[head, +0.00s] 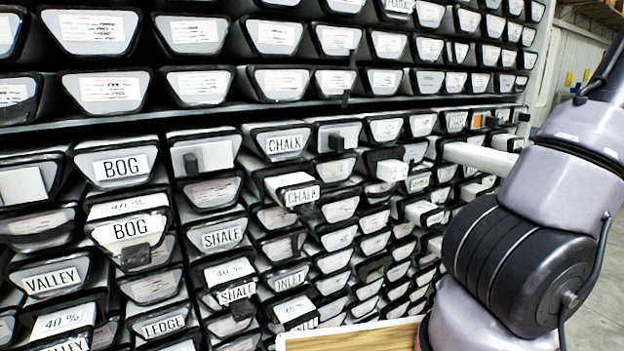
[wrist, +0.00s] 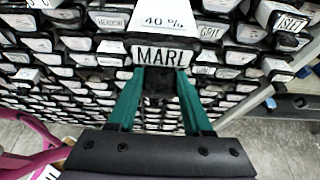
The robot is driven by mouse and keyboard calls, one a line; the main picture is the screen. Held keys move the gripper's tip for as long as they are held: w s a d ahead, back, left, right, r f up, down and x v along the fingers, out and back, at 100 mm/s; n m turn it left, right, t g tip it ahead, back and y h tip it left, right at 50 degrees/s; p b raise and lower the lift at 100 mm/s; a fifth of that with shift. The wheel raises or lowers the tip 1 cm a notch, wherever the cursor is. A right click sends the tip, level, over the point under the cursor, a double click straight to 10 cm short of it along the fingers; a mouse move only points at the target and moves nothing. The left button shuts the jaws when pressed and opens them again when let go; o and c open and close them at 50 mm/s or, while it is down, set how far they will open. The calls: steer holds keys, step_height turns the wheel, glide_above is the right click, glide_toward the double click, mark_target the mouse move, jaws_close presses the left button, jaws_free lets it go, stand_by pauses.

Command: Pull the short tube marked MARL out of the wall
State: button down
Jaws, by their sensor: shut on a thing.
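The tube marked MARL (wrist: 160,55) is at the top centre of the wrist view, with its name plate facing me. Its white upper face, marked 40 %, shows behind the plate, so it stands out some way from the wall. My gripper (wrist: 160,80) has its two green fingers closed from both sides on the dark handle below the plate. In the head view I cannot make out the MARL label, and my gripper is hidden behind my arm at the right.
The wall holds many rows of similar tubes, with GRIT (wrist: 212,33) and ISLET (wrist: 290,24) nearby. CHALK (head: 301,195) and other short tubes jut out. A long pale piece (head: 480,157) sticks out near my arm. A wooden edge (head: 345,336) is below. Floor (head: 597,270) is clear at right.

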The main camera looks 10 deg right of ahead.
steer(key=shift+c, duration=1.2)
jaws_free()
steer(key=shift+s, duration=0.1)
steer(key=v, duration=1)
steer(key=w+a+r+n+g, duration=0.2)
steer(key=w+a+n+g, duration=0.15)
steer(key=a, duration=0.45)
steer(key=w+a+r+n+g, duration=0.25)
steer(key=a+n, duration=0.25)
steer(key=a, duration=0.3)
steer(key=w+a+r+n+g, duration=0.2)
steer(key=w+a+n, duration=0.25)
steer(key=a, duration=0.45)
steer(key=s+a+r+n+t+h, duration=0.1)
steer(key=s+a+r+n, duration=0.2)
steer(key=a+n, duration=0.4)
steer(key=s+a+r+n+t+h, duration=0.1)
steer(key=s+a+r+n+h, duration=0.1)
steer(key=a+n, duration=0.5)
steer(key=s+a+r, duration=0.1)
steer(key=a, duration=0.3)
steer(key=shift+a+n+t, duration=0.3)
steer(key=shift+a, duration=0.05)
